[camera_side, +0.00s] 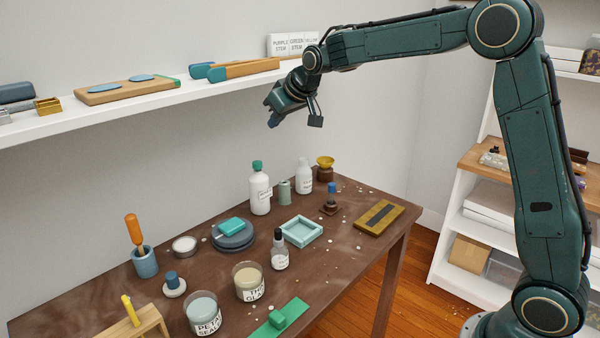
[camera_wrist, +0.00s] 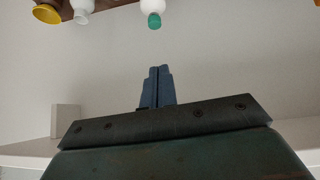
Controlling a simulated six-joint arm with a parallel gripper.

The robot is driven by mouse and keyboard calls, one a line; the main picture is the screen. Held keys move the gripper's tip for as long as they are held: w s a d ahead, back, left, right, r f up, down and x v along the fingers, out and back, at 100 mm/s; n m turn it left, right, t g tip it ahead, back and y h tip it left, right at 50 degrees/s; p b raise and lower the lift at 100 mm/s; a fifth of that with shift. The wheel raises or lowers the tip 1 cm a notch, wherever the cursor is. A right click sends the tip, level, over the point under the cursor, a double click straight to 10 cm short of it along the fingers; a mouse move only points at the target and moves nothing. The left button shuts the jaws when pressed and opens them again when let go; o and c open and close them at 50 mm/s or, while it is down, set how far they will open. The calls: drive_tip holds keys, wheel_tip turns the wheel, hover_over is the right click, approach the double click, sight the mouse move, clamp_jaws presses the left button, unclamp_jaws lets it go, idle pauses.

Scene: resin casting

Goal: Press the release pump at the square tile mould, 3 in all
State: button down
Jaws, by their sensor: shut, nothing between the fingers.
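The square tile mould (camera_side: 301,231) is a pale blue square frame lying flat on the brown table. A small bottle with a dark top (camera_side: 280,252) stands just in front of it, a white bottle (camera_side: 304,177) behind it, and a taller green-capped white bottle (camera_side: 260,190) to its left. I cannot tell which of these is the release pump; their labels are too small to read. My gripper (camera_side: 273,116) is high above the table near the wall shelf, shut and empty. Its closed blue fingers (camera_wrist: 159,72) show in the wrist view, touching nothing.
The wall shelf (camera_side: 150,108) holds a wooden board and tools close to my gripper's left. The air above the table is clear.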

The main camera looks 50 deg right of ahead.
drive_tip(key=shift+w+d+f, duration=0.1)
drive_tip(key=shift+w+f, duration=0.15)
drive_tip(key=shift+w, duration=0.3)
drive_tip(key=shift+w+d+f, duration=0.1)
drive_tip(key=shift+w+f, duration=0.15)
drive_tip(key=shift+w, duration=0.25)
drive_tip(key=shift+w+f, duration=0.1)
drive_tip(key=shift+f, duration=0.05)
hover_over(257, 167)
drive_tip(key=f, duration=0.9)
drive_tip(key=shift+s+d+f, duration=0.3)
drive_tip(key=shift+s, duration=0.05)
drive_tip(key=shift+f, duration=0.7)
